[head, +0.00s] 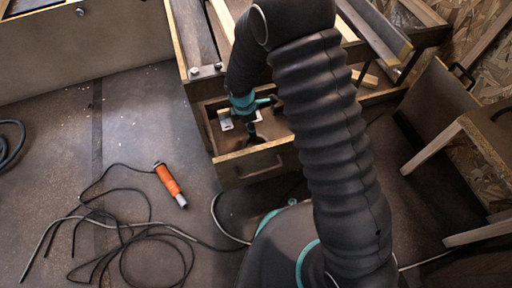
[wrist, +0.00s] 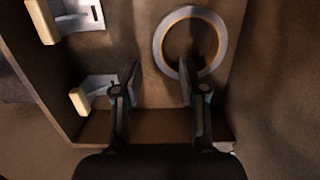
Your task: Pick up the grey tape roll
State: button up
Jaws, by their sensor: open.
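The grey tape roll (wrist: 157,42) lies flat in the open drawer (head: 249,166), a grey ring with an orange inner edge. In the wrist view it is at the upper middle, just ahead of my gripper (wrist: 157,68). My gripper is open and empty. Its right fingertip overlaps the ring's lower edge and its left fingertip is outside the ring on the left. I cannot tell the height of the fingertips over the roll. In the head view my gripper (head: 252,138) reaches down into the drawer, and I cannot make out the roll there.
The drawer walls close in around my gripper. An orange tool (head: 170,183) and loose cables lie on the floor at left. Wooden furniture (head: 440,105) stands at right.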

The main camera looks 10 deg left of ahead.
jog(key=shift+w+d+f+b, duration=0.15)
jog(key=shift+f+b, duration=0.15)
jog(key=shift+f, duration=1.55)
jog(key=shift+w+d+f+b, duration=0.15)
jog(key=shift+f+b, duration=0.15)
jog(key=shift+f, duration=1.5)
grip_shut()
